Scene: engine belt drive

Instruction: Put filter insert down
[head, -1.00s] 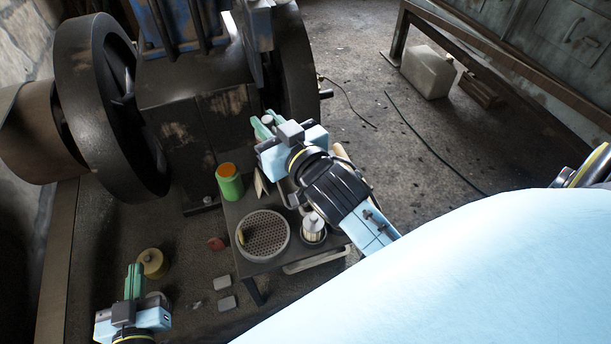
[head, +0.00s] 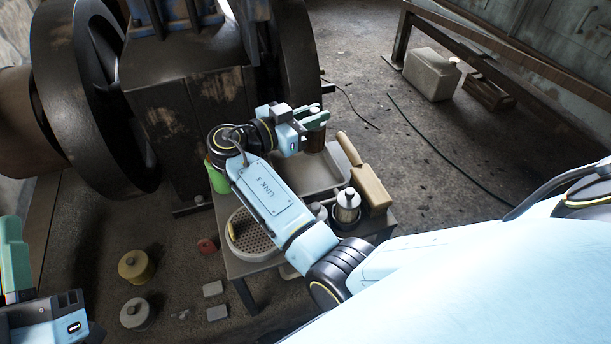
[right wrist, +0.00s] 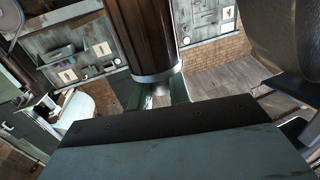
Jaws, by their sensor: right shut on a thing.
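The filter insert is a dark brown ribbed cylinder with a pale metal end ring. It fills the upper middle of the right wrist view (right wrist: 148,40), held between the green fingers. In the head view only a small brown part (head: 314,140) shows below the fingers. My right gripper (head: 315,117) is shut on it, above the far end of a shallow grey tray (head: 322,180) on the small table. I cannot tell whether the insert touches the tray. My left gripper (head: 14,245) is at the left edge, partly cut off, with no object visible in it.
The small table (head: 375,228) also carries a perforated round basin (head: 240,248), a green can (head: 217,180), a silver-topped jar (head: 347,205) and a tan wooden-looking block (head: 370,190). The engine (head: 195,110) stands close behind. Yellow (head: 136,266) and grey (head: 137,313) round parts lie at lower left.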

